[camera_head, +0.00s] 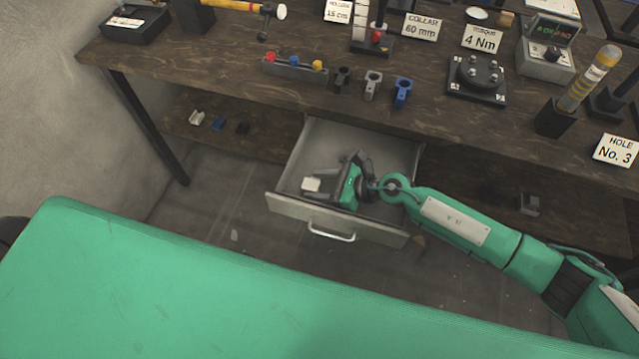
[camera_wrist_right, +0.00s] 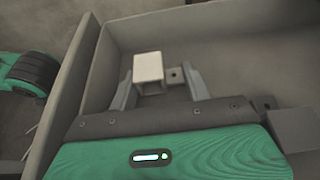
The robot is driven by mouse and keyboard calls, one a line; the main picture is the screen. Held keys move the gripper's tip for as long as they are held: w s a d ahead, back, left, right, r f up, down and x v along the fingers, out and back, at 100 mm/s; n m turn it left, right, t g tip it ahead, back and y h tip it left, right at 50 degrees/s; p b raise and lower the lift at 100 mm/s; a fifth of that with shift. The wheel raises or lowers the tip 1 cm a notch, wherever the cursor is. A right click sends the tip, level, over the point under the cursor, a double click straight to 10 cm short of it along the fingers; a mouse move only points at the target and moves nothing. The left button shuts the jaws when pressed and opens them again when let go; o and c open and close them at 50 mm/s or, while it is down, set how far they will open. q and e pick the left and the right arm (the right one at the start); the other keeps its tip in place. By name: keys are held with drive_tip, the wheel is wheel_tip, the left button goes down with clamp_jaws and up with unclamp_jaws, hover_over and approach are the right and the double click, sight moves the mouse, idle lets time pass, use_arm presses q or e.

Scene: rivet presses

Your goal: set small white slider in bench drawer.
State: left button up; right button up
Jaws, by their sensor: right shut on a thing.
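The small white slider (camera_head: 311,184) is a pale block inside the open bench drawer (camera_head: 289,207). It also shows in the right wrist view (camera_wrist_right: 149,67), between the grey fingers. My right gripper (camera_head: 321,183) reaches into the drawer from the right and is shut on the slider. In the right wrist view, the drawer walls (camera_wrist_right: 86,60) stand around the fingers. I cannot tell whether the slider touches the drawer floor. My left gripper is not in view.
Above the drawer is a dark wooden bench (camera_head: 215,70) with grey and blue holders, signs and a black fixture (camera_head: 476,80). A white piece (camera_head: 196,118), a blue piece (camera_head: 218,124) and a dark piece lie on the lower shelf. The drawer's back is bare.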

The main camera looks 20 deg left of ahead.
drive_tip(key=shift+f, duration=0.1)
drive_tip(key=o, duration=1)
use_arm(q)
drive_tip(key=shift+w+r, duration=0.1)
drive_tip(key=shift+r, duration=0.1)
use_arm(e)
drive_tip(key=shift+o, duration=0.2)
drive_tip(key=shift+d+r, duration=0.25)
drive_tip(key=shift+d, duration=0.05)
drive_tip(key=v, duration=1)
drive_tip(key=shift+d, duration=0.15)
drive_tip(key=shift+d+r, duration=0.1)
drive_tip(key=shift+d, duration=0.2)
drive_tip(key=shift+d+r, duration=0.15)
drive_tip(key=shift+d, duration=0.05)
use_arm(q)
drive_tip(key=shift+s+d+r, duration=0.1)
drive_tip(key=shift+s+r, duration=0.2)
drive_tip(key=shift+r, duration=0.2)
